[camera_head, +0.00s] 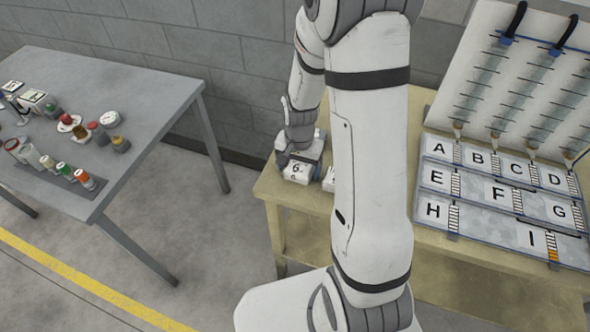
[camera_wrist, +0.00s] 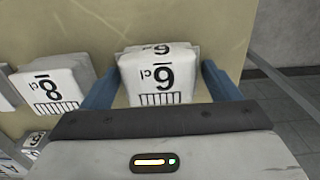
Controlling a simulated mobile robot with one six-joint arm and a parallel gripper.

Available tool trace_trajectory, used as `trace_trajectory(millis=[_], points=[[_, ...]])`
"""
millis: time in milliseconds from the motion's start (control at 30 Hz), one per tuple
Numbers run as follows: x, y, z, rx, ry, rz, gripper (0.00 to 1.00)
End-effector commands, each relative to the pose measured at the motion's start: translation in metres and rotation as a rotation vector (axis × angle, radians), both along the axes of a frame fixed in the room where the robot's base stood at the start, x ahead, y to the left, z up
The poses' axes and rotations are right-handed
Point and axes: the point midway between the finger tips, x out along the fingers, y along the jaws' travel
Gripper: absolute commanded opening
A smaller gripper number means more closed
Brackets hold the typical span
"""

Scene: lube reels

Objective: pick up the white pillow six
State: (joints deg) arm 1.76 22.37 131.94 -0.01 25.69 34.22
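The white pillow six (camera_wrist: 157,78), a block-like white item with a black 6 and a barred strip, lies on the pale wooden table between my gripper's blue fingers in the wrist view. It also shows in the head view (camera_head: 297,170), below my gripper (camera_head: 301,152). My gripper (camera_wrist: 161,72) is open, with one finger on each side of the pillow. Narrow gaps seem to show between fingers and pillow, so I cannot see a firm grasp. The fingertips' exact height against the pillow is hard to tell.
A similar white pillow marked 8 (camera_wrist: 50,88) lies just left of the left finger in the wrist view, with others partly visible. A lettered board (camera_head: 490,190) stands right on the wooden table (camera_head: 440,270). A grey table (camera_head: 130,85) with small items is left.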

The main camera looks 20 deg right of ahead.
Motion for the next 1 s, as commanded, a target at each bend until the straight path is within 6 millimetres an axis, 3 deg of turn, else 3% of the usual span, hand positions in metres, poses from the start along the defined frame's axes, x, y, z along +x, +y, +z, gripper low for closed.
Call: trace_trajectory(millis=[467, 767, 1000], points=[[0.0, 0.0, 0.0, 0.0, 0.0, -0.001, 0.43], [0.001, -0.001, 0.004, 0.0, -0.002, -0.001, 0.43], [0.001, -0.001, 0.038, 0.0, -0.007, -0.001, 0.43]])
